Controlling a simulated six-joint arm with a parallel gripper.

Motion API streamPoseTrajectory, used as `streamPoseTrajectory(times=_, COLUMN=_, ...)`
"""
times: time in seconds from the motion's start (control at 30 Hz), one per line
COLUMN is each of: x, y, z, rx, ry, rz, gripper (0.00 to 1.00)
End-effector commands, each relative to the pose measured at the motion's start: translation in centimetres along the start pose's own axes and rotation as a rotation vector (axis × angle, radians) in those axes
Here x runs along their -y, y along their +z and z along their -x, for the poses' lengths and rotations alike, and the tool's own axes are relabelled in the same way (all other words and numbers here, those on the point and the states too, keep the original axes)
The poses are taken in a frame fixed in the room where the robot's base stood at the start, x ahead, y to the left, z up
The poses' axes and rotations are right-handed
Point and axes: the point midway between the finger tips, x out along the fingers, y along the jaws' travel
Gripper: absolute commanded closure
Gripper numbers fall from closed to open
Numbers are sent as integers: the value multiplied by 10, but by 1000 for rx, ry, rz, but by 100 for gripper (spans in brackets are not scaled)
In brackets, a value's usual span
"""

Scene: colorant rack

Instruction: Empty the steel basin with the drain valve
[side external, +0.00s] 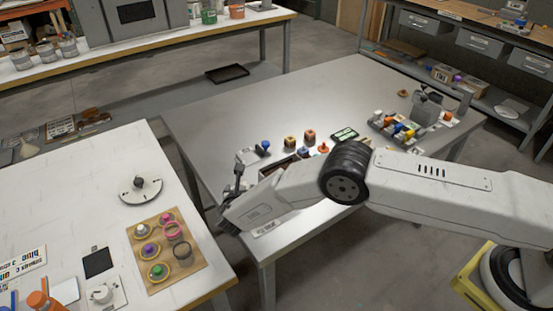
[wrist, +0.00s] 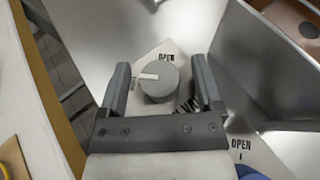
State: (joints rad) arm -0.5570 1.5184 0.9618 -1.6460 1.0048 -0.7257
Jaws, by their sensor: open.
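A round grey knob (wrist: 158,82) with a white pointer sits on a pale plate in the wrist view. Its pointer is turned to the left, and the word OPEN is printed above it. My gripper (wrist: 161,66) is open, with one finger on each side of the knob; contact cannot be told. Sloping steel walls, seemingly the basin (wrist: 252,48), rise right of the knob; its contents cannot be made out. In the side external view my gripper (side external: 228,220) is at the near left edge of the grey table, and my arm hides the knob and much of the basin.
A second OPEN label (wrist: 240,144) lies at lower right in the wrist view. The grey table (side external: 240,105) holds small blocks and a bottle rack (side external: 398,128); its far left part is clear. A white table (side external: 80,190) with a wooden jar board (side external: 195,265) stands at left.

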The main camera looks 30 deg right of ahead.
Motion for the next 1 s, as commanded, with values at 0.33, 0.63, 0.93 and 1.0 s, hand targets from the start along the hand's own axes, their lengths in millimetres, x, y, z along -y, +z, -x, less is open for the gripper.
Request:
streamPoseTrajectory(times=0.33, x=0, y=0, z=-1, rx=0, ry=0, rz=0, gripper=38)
streamPoseTrajectory(times=0.63, x=0, y=0, z=-1, rx=1, ry=-1, rz=0, gripper=100)
streamPoseTrajectory(times=0.93, x=-1, y=1, z=-2, rx=8, ry=-57, rz=-27, gripper=100)
streamPoseTrajectory(times=1.0, x=-1, y=1, z=-2, rx=8, ry=-81, rz=-37, gripper=100)
